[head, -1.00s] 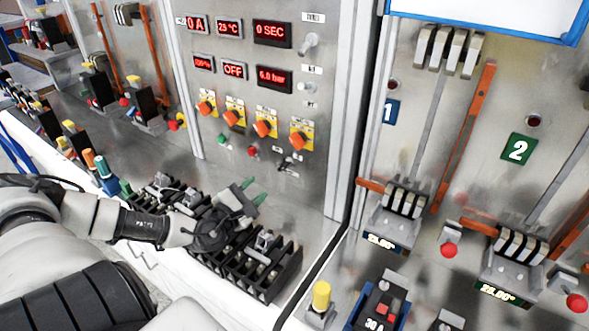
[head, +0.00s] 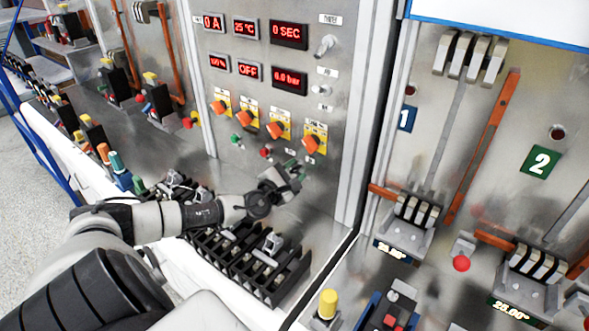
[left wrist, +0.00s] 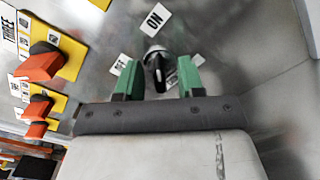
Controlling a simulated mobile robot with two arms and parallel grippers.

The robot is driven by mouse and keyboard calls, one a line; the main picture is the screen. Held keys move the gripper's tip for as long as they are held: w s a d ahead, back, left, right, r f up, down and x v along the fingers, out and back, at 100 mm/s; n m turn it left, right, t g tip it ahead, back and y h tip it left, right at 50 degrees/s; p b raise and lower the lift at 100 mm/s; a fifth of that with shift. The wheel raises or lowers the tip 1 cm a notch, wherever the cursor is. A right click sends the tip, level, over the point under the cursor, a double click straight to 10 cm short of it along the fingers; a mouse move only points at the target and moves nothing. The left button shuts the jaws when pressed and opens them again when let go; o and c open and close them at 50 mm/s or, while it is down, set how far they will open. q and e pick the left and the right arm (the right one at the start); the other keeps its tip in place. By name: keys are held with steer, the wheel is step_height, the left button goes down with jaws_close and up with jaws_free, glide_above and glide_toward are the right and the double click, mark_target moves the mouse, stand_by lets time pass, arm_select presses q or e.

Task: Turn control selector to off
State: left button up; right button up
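The control selector (left wrist: 157,66), a small black handle on a round silver base, is on the metal panel in the left wrist view. An "ON" label (left wrist: 154,18) is beside it, with a smaller, partly hidden label on its other side. My left gripper (left wrist: 160,80) is open, its two green fingertips on either side of the handle, with gaps showing; whether they touch it I cannot tell. In the head view my left gripper (head: 294,170) is at the lower panel and hides most of the selector. My right gripper is not in view.
Orange rotary knobs (head: 311,142) on yellow plates are just above my gripper in the head view. A red button (head: 266,152) and a green button (head: 236,138) are close by on its left. Black terminal blocks (head: 258,272) stand below my left arm.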

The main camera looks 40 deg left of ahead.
arm_select(q)
steer(key=shift+w, duration=0.2)
jaws_close()
stand_by(0.3)
steer(key=shift+f+n+b, duration=0.15)
steer(key=shift+n+b, duration=0.95)
steer(key=shift+n, duration=0.5)
steer(key=n+b, duration=0.2)
steer(key=n, duration=0.2)
steer(key=shift+a+n, duration=0.1)
steer(key=shift+n, duration=0.2)
steer(key=n, duration=0.2)
steer(key=shift+n+b, duration=0.4)
steer(key=n, duration=0.2)
steer(key=shift+a+n, duration=0.1)
steer(key=shift+n, duration=0.2)
steer(key=n, duration=0.4)
steer(key=shift+n, duration=0.4)
